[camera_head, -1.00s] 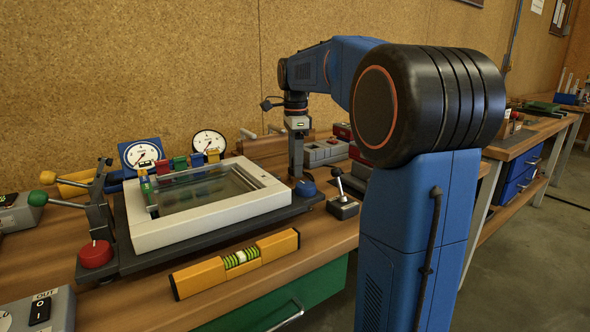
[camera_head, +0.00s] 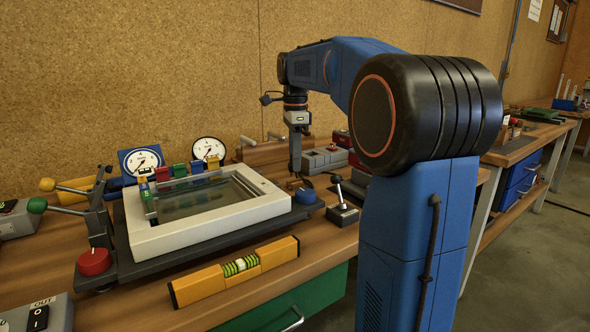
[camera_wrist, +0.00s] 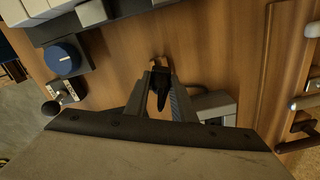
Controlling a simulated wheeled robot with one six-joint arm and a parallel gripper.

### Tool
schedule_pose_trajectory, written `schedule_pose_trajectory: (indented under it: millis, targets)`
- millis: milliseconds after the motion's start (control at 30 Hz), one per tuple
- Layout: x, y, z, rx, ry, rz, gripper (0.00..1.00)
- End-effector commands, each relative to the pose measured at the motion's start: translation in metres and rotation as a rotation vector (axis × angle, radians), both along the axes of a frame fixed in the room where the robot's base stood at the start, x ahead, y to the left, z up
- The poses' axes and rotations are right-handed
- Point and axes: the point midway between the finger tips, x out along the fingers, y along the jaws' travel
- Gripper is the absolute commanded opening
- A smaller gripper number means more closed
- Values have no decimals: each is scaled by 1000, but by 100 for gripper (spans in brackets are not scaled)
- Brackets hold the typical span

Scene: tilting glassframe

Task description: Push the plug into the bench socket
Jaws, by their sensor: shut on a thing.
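My gripper (camera_head: 295,172) points down over the back of the bench, behind the blue knob of the frame fixture. In the wrist view my gripper (camera_wrist: 160,90) is shut on a dark, narrow plug (camera_wrist: 161,97) with a tan part at its far end. The plug is small and partly hidden by the fingers. A grey box (camera_head: 324,158), possibly the bench socket, stands to the right of the gripper in the head view. It also shows in the wrist view (camera_wrist: 222,103), right of the fingers and partly covered. The plug is apart from it.
The white glass frame (camera_head: 150,236) lies on its dark fixture, with the blue knob (camera_head: 305,195) at its corner. A small lever box (camera_head: 342,214) stands right of the knob. A yellow level (camera_head: 235,270) lies at the front. Two gauges (camera_head: 141,160) stand behind.

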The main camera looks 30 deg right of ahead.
Motion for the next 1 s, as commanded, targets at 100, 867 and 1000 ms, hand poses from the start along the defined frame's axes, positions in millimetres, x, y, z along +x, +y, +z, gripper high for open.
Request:
schedule_pose_trajectory:
  millis: [100, 867, 1000]
  targets:
    - [1, 0, 23, -1, -2, 0, 3]
    - [0, 0, 85, 0, 0, 0, 3]
    - [0, 0, 91, 0, 0, 0, 3]
